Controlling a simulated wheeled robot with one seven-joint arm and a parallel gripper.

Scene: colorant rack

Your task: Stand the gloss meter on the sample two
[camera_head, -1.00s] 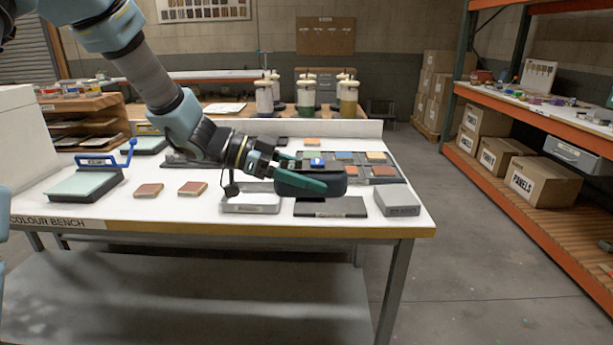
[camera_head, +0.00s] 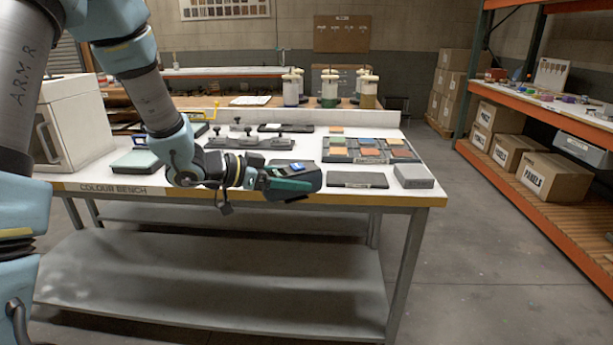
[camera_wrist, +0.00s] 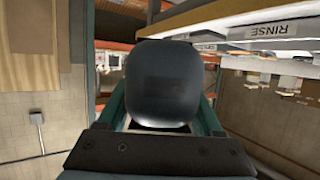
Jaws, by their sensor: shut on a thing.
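My gripper (camera_head: 293,187) is shut on the gloss meter (camera_head: 308,174), a dark rounded device with a small blue screen on top. It is tilted in the grip, above the front edge of the bench. In the wrist view the gloss meter (camera_wrist: 165,82) is a smooth dark body between the teal fingers. I cannot tell which piece is sample two. Several coloured square tiles lie in a dark tray (camera_head: 326,154) behind and right of my gripper. My forearm and gripper hide part of the bench's left front, where no tile shows.
The white bench (camera_head: 440,190) carries a dark flat plate (camera_head: 357,180) and a grey block (camera_head: 413,176) right of my gripper. A dark fixture with knobs (camera_head: 250,142) stands behind it. A white cabinet (camera_head: 75,125) stands left. The floor at right is clear up to the orange shelving (camera_head: 540,130).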

